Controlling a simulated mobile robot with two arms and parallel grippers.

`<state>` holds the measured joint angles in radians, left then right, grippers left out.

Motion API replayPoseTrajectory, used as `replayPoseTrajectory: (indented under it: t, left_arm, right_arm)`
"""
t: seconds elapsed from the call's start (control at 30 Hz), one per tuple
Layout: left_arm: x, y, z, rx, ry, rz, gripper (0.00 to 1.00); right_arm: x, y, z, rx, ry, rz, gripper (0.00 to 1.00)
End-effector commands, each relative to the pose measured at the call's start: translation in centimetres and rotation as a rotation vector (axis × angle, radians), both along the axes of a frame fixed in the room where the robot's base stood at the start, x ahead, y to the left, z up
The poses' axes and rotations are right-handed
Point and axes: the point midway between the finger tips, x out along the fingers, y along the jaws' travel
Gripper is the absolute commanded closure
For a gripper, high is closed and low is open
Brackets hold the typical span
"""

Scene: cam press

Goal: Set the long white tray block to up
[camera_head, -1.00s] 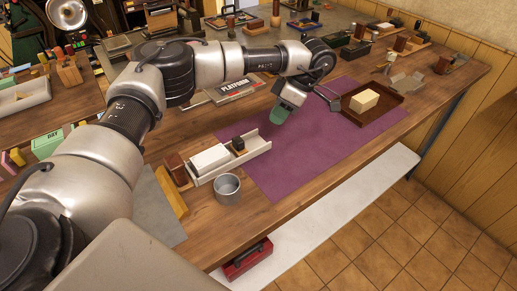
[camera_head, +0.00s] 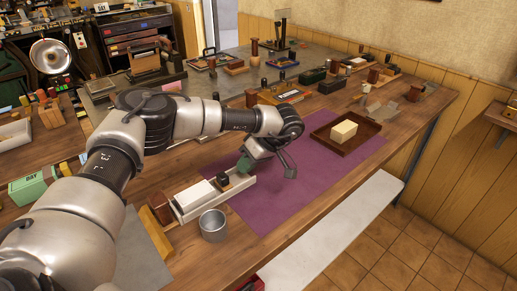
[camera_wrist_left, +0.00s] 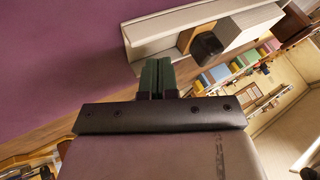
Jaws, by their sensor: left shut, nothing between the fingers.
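The long white tray (camera_head: 240,184) lies on the wooden table, partly over the purple mat. A white block (camera_head: 196,195) fills its left part, and a small dark block with a wooden side (camera_head: 222,181) sits in it to the right. My left gripper (camera_head: 244,164), with green fingers, is at the back side of the tray near its right end. In the left wrist view the shut, empty fingers (camera_wrist_left: 157,76) are close to the end of the tray (camera_wrist_left: 150,40); contact is unclear. The dark block (camera_wrist_left: 207,45) shows farther along. My right gripper is not in view.
A metal cup (camera_head: 213,226) stands in front of the tray. A brown tray (camera_head: 321,134) with a cream block (camera_head: 343,131) is at the right on the purple mat (camera_head: 290,195). The mat between them is clear. Several tools stand at the back.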

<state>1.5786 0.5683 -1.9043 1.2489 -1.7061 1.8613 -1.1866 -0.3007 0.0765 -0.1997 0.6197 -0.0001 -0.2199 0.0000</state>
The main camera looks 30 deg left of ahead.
Motion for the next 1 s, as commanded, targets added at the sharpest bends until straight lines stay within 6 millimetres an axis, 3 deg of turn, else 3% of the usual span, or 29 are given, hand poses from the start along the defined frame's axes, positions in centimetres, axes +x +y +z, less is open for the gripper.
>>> replayPoseTrajectory:
  t: [0.2, 0.7, 1.0]
  left_arm:
    - [-2.6, 1.0, 0.5, -0.002, -0.002, -0.002, 1.00]
    - [-3.4, 1.3, 0.4, -0.002, -0.002, 0.000, 1.00]
    - [-6.2, 2.4, 0.4, -0.002, -0.001, 0.000, 1.00]
  right_arm:
    - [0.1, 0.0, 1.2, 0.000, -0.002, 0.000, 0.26]
    - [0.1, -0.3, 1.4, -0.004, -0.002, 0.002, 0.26]
    - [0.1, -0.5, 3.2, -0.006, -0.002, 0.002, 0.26]
